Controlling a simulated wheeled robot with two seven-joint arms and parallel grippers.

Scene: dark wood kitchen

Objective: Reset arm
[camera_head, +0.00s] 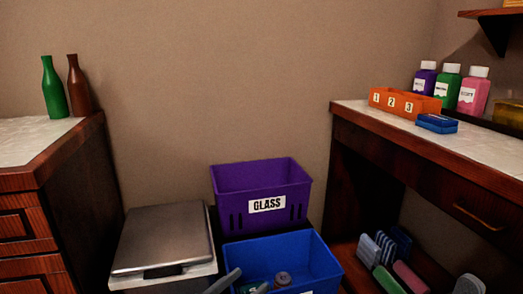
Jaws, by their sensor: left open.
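My left gripper (226,278) shows only in part at the bottom edge, as a grey finger in front of the left side of the blue bin (318,262). It is open, and the rest of it and its arm are cut off by the frame. I see nothing held in it.
A purple bin (232,208) labelled GLASS stands behind the blue bin, which holds a few small items. A grey-lidded bin (160,240) stands left. Two bottles (54,92) stand on the left counter (30,140). The right counter (490,148) holds an orange numbered box (425,106) and several bottles.

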